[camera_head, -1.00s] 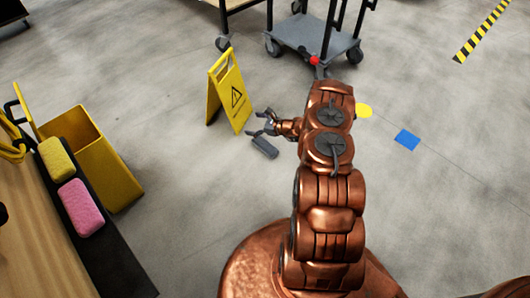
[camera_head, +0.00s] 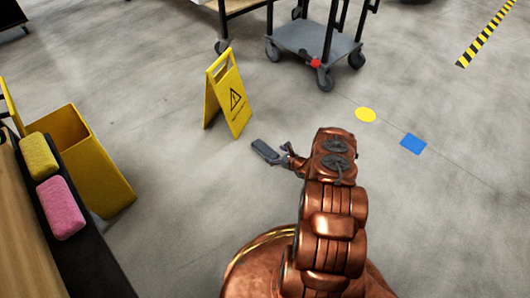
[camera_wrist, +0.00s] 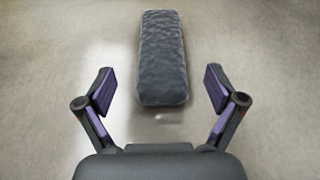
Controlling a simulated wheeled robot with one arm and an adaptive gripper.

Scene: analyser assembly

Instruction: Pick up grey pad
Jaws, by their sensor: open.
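The grey pad (camera_head: 264,150) is a long dark grey block in the head view, low near the floor beside the yellow sign. In the wrist view the grey pad (camera_wrist: 162,58) lies lengthwise, centred ahead of the fingers, with a fuzzy surface. My gripper (camera_wrist: 160,90) is open, with one finger on each side of the pad's line and a gap between each finger and the pad. In the head view my gripper (camera_head: 284,156) is close to the pad's right end. The pad is not held. Its exact height distance from the fingers cannot be told.
A yellow caution sign (camera_head: 230,95) stands just behind the pad. A grey cart (camera_head: 315,45) is at the back. A yellow bucket (camera_head: 82,160) and a bench with a yellow sponge (camera_head: 38,156) and a pink sponge (camera_head: 61,207) are at left. The floor in front is clear.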

